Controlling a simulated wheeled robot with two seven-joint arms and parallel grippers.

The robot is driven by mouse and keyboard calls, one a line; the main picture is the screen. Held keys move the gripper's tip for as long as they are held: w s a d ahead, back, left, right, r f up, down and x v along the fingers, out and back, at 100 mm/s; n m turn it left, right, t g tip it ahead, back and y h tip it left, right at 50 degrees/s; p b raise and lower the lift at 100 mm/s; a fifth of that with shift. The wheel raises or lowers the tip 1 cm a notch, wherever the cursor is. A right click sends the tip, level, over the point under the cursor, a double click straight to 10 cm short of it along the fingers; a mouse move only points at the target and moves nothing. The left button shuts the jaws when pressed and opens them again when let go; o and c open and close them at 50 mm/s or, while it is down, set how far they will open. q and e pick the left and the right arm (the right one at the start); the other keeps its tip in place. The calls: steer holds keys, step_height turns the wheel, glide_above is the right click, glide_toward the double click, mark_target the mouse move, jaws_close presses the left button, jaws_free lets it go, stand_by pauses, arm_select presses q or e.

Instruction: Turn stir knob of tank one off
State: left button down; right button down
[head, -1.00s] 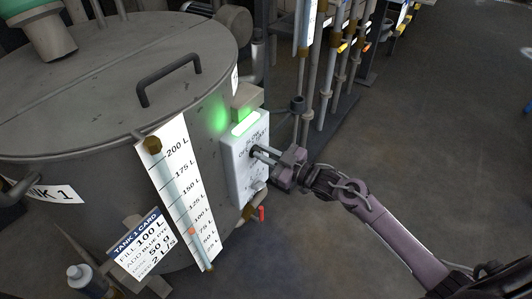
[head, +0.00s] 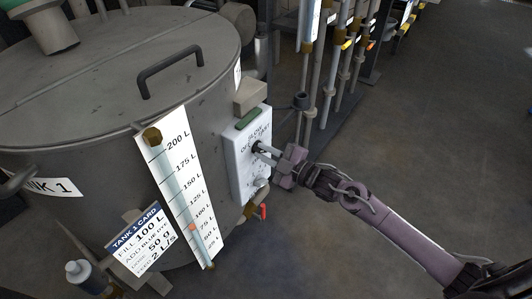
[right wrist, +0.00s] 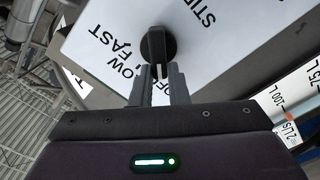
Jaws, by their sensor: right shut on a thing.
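The grey tank one (head: 85,125) fills the left of the head view and carries a "TANK 1" label. A white stir panel (head: 238,178) is on its right side, printed with OFF, SLOW and FAST. The black stir knob (right wrist: 157,44) shows in the right wrist view, with its bar in line with my fingers. My right gripper (head: 265,153) is shut on the knob, its fingertips (right wrist: 157,72) at the near end of the bar. The "OFF" print is partly hidden behind the fingers. The lamp (head: 248,117) above the panel is dark green and unlit. My left gripper is not in view.
A level gauge (head: 181,190) and a tank card (head: 139,243) are on the tank front. A red-handled valve (head: 263,212) sits below the panel. Pipes (head: 333,75) stand behind my right arm. The floor to the right is clear.

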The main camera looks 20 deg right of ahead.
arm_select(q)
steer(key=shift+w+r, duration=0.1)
arm_select(e)
steer(key=shift+f, duration=0.1)
steer(key=c, duration=1.4)
jaws_free()
steer(key=shift+s, duration=0.1)
